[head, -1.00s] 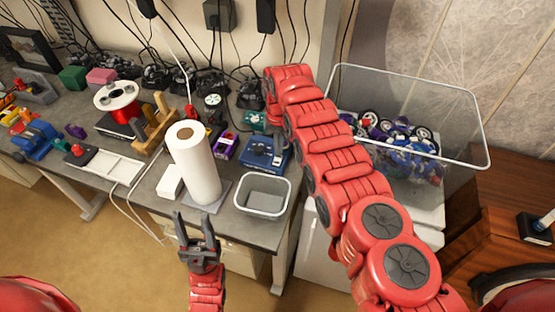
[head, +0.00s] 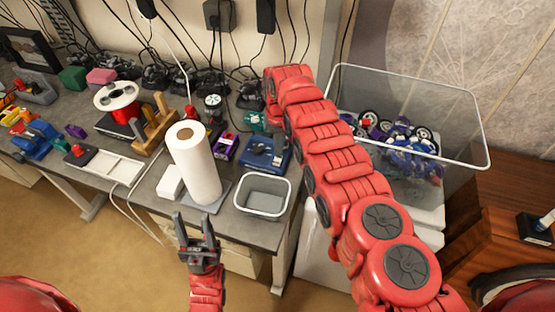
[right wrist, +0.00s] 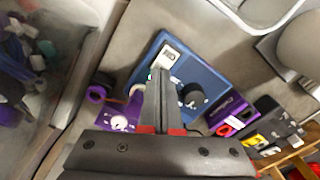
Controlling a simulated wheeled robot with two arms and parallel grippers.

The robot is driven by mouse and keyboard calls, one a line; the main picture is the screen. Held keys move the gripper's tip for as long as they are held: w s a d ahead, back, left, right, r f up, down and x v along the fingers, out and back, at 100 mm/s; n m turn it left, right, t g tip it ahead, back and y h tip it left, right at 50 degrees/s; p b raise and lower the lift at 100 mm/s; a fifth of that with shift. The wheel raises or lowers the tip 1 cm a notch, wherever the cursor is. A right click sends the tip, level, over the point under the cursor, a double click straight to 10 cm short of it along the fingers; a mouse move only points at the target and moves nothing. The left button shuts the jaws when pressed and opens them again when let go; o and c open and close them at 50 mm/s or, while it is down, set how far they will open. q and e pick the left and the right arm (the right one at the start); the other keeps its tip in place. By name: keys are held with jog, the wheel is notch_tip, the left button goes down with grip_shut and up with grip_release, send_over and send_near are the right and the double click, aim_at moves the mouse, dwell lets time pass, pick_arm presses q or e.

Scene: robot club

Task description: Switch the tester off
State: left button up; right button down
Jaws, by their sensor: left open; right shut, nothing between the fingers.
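A blue box with a black knob, which looks like the tester (head: 265,152), lies flat on the grey workbench. In the right wrist view the blue box (right wrist: 212,82) fills the middle, with its dark knob beside the fingers and a small pale label near its corner. My right gripper (right wrist: 160,78) is shut and empty, its fingertips over the box's face; contact cannot be told. The fingers cover part of the face, so the switch and its position are not clear. In the head view my right arm hides this gripper. My left gripper (head: 196,226) is open and empty before the bench.
A grey bin (head: 263,212), a paper roll (head: 193,165) and a purple meter (head: 225,147) stand near the blue box. A clear crate (head: 485,158) with wheels and parts stands at the right. Chargers and cables crowd the wall side.

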aim_at(279, 157)
jog(key=shift+f+b, duration=0.9)
dwell(0.8)
notch_tip(279, 157, up, 5)
jog(key=p, duration=0.4)
jog(key=shift+r+p, duration=0.55)
jog(key=shift+r, duration=0.5)
jog(key=shift+r, duration=0.1)
